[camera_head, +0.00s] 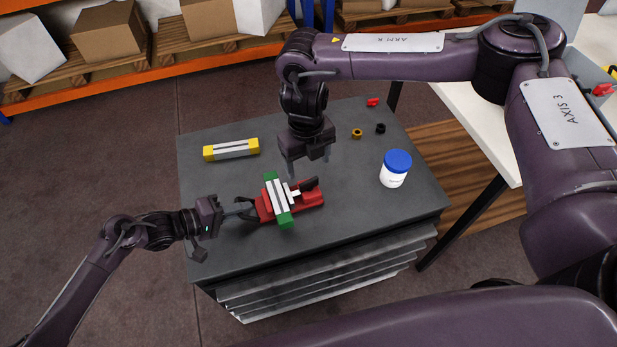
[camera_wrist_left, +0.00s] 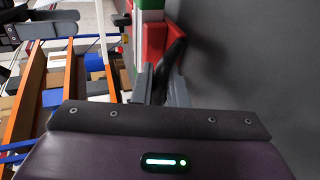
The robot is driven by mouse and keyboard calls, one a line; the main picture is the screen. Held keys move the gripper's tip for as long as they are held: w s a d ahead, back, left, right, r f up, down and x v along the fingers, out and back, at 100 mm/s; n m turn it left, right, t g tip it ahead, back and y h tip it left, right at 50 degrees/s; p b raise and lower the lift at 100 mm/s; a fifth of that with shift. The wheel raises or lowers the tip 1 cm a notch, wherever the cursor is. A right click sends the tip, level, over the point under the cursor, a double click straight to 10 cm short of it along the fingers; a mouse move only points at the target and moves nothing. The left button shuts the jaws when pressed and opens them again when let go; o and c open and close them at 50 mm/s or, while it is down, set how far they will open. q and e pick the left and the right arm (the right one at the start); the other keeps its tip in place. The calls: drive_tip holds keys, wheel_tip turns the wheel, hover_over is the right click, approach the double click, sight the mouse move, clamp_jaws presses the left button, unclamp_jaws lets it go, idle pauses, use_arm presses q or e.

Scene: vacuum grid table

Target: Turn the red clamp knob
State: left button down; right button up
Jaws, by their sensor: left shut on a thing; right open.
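The red clamp (camera_head: 312,198) lies on the dark table, with a green-ended bar with silver strips (camera_head: 284,220) across it. A dark lever rises at its right end. My left gripper (camera_head: 250,209) is shut at the clamp's left end; the exact part between its fingers is hard to make out. In the left wrist view, the left gripper's fingers (camera_wrist_left: 163,85) reach to the red clamp (camera_wrist_left: 155,42) and a dark handle beside it. My right gripper (camera_head: 308,165) is open and empty, pointing down just behind the clamp, apart from it.
A yellow-ended bar (camera_head: 231,150) lies at the table's back left. A white jar with a blue lid (camera_head: 394,170) stands at the right. Small brown (camera_head: 357,134) and black (camera_head: 380,128) rings and a small red piece (camera_head: 372,102) lie behind. The front right is clear.

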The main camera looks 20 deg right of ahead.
sight(309, 182)
wheel_tip(309, 182, down, 7)
drive_tip(key=shift+d+f, duration=0.1)
drive_tip(key=shift+f, duration=0.1)
drive_tip(key=c, duration=1)
drive_tip(key=shift+m, duration=0.4)
